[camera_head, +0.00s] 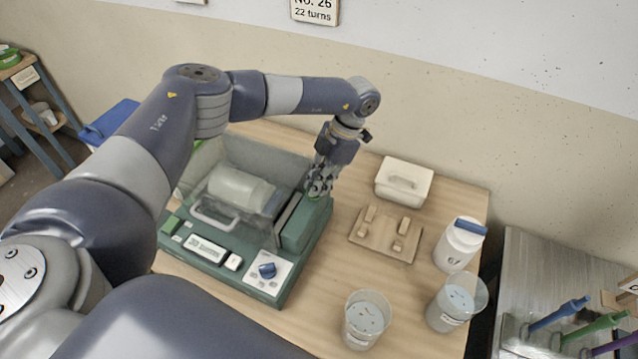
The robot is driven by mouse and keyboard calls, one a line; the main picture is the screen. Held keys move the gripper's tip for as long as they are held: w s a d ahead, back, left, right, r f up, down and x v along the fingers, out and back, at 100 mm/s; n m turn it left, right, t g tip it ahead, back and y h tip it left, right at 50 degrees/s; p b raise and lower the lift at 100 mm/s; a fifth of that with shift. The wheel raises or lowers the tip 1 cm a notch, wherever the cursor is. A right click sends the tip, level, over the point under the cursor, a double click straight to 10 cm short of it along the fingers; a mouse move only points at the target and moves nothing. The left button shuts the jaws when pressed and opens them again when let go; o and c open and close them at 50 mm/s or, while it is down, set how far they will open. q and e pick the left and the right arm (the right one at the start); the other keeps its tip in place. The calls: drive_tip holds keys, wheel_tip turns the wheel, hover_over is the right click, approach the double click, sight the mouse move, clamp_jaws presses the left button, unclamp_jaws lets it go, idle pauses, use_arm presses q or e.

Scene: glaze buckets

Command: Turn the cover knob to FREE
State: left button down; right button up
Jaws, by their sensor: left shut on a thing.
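My left gripper (318,188) points down at the right end of the green machine (300,235). It is shut on a small green part at the top of the machine's right-hand housing, which looks like the cover knob; the fingers hide most of it, and I cannot read its setting. The clear cover (262,155) is over the machine, with a pale jar (238,188) lying on its side under it. A blue dial (267,270) sits on a white panel at the machine's front right. My right gripper is out of view.
On the wooden table (400,285) are a lidded white box (404,186), a wooden holder with pegs (385,240), a white jar (457,250) and two clear buckets, one nearer (366,322) and one farther right (447,308). A metal surface with coloured-handled tools (560,315) stands at right.

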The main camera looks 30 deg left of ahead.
use_arm(q)
drive_tip(key=n, duration=0.1)
drive_tip(key=n+h+b, duration=0.1)
drive_tip(key=shift+w+a+n, duration=0.15)
drive_tip(key=shift+a+n, duration=0.05)
drive_tip(key=shift+n, duration=0.2)
drive_tip(key=shift+a+r+n+h, duration=0.1)
drive_tip(key=shift+n+h, duration=0.3)
drive_tip(key=shift+n, duration=0.5)
drive_tip(key=shift+g+b, duration=0.3)
drive_tip(key=shift+w, duration=0.1)
drive_tip(key=c, duration=1.9)
unclamp_jaws()
